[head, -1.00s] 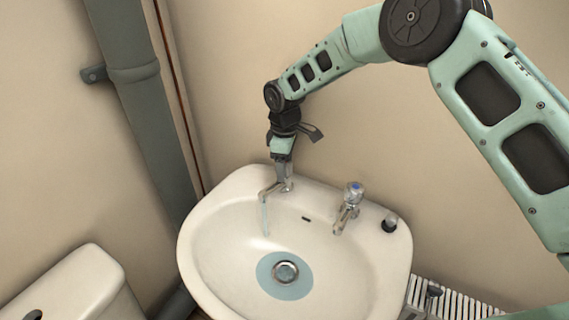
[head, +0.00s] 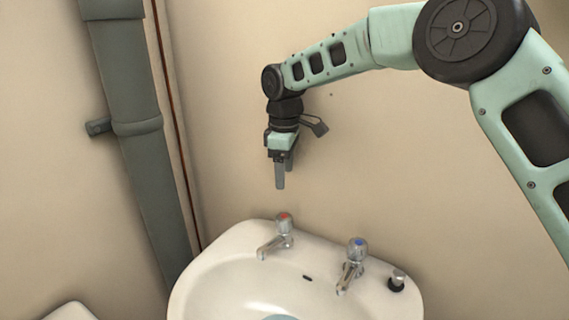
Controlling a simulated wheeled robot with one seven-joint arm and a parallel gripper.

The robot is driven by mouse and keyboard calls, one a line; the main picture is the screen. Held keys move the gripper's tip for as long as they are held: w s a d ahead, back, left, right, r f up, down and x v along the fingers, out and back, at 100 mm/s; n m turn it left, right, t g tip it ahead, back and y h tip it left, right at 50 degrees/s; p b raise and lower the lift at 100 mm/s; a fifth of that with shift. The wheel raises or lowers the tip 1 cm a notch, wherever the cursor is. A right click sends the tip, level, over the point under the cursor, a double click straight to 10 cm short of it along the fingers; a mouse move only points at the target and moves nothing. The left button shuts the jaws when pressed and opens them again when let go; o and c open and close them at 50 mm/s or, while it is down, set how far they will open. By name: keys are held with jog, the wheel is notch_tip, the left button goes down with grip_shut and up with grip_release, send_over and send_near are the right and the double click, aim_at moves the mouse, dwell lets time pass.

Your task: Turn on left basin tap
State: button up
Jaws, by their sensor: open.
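The left basin tap (head: 277,236) is chrome with a red-marked knob and stands at the back left of the white basin (head: 225,265). I see no clear water stream below its spout in this view. A patch of blue shows in the bowl at the bottom edge of the picture; the drain is out of view. My gripper (head: 282,183) hangs pointing down above the left tap, apart from its knob. Its jaws are open and empty, with one finger partly hidden by the other.
The right tap (head: 351,264) has a blue-marked knob. A small dark and clear fitting (head: 396,281) sits on the basin's right rim. A thick grey pipe (head: 137,130) runs down the wall at left. The wall is close behind my gripper.

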jog(key=shift+r, duration=1.15)
